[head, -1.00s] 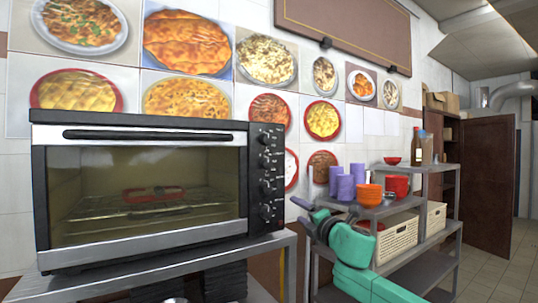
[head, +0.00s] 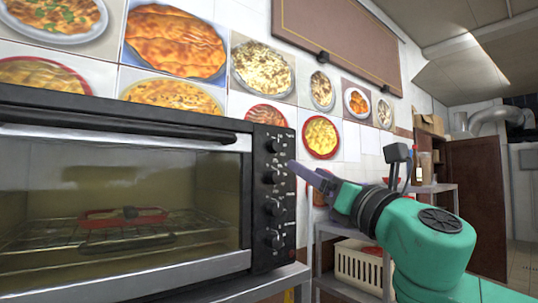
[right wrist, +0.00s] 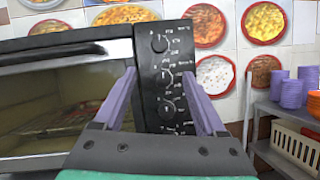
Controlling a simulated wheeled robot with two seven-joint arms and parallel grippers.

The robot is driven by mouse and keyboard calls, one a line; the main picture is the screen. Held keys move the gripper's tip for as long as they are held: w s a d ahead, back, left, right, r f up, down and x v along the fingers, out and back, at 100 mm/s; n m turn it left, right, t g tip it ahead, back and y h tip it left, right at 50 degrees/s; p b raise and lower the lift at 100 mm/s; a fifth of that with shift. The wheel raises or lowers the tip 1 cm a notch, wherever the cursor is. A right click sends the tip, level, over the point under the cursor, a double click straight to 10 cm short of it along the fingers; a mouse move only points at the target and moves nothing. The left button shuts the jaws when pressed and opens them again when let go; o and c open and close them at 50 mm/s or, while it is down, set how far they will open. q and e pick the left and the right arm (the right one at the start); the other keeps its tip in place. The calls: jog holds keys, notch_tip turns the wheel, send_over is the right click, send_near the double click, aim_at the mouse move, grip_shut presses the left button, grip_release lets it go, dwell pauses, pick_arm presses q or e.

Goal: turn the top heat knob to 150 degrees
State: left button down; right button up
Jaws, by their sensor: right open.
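The black toaster oven (head: 110,205) stands on the left with its glass door shut. Its control panel has a vertical row of several black knobs. The top heat knob (head: 272,146) is uppermost; it also shows in the right wrist view (right wrist: 159,44), with its setting too small to read. My right gripper (head: 298,170) is open and empty, just in front of the panel's right side, at about the height of the second knob (head: 272,177). In the right wrist view its purple fingers (right wrist: 159,76) lie either side of the knob column, with the top knob above the tips. My left gripper is out of view.
A red dish (head: 122,216) lies on the rack inside the oven. The wall behind carries food pictures.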

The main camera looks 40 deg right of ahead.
aim_at(278, 146)
jog(key=p+x, duration=0.2)
jog(key=x, duration=0.1)
jog(key=r+p+x, duration=0.1)
jog(key=p+x, duration=0.1)
jog(key=x, duration=0.1)
jog(key=p+x, duration=0.3)
jog(key=shift+s+r, duration=0.25)
jog(key=shift+r, duration=0.1)
jog(key=p+x, duration=0.2)
jog(key=shift+w+d+r, duration=0.1)
jog(key=shift+w, duration=0.2)
jog(key=shift+w+r+p, duration=0.1)
jog(key=shift+w+p, duration=0.1)
jog(key=shift+p, duration=0.1)
jog(key=shift+w, duration=0.3)
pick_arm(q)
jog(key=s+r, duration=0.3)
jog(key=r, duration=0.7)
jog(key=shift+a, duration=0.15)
pick_arm(e)
grip_shut()
